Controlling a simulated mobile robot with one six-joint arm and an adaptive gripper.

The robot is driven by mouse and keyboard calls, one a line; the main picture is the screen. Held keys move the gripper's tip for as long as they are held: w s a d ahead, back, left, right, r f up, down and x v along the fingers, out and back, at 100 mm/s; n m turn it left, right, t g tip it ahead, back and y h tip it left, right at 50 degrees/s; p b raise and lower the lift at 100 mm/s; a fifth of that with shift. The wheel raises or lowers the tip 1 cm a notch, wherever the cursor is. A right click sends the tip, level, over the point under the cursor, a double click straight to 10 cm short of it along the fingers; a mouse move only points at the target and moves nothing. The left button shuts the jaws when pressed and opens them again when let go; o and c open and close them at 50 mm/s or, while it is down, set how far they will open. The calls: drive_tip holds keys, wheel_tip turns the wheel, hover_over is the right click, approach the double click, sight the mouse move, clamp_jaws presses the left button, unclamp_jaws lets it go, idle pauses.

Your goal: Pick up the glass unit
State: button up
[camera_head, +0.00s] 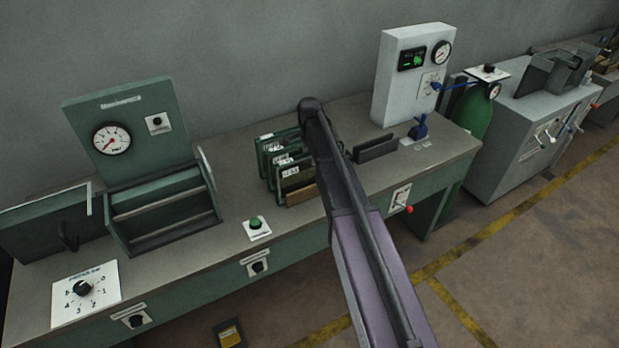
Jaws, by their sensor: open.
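Several upright panes with dark green edges and white labels, which look like glass units (272,147), stand in a row in a rack on the green workbench. I cannot tell which one is the glass unit of the task. A brown block-like piece (301,194) is at the front of this row. My arm crosses the picture from the bottom right up to the right side of the rack and covers part of it. My gripper does not show; the arm hides whatever is behind its far end.
A green open-topped machine with a gauge (112,138) stands left on the workbench (225,290). A green button (256,223) sits in front of the rack. A dark slotted holder (375,148) and a white gauge box (412,75) are at right. A green cylinder (474,112) stands beyond.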

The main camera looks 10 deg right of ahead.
idle(0.6)
clamp_jaws()
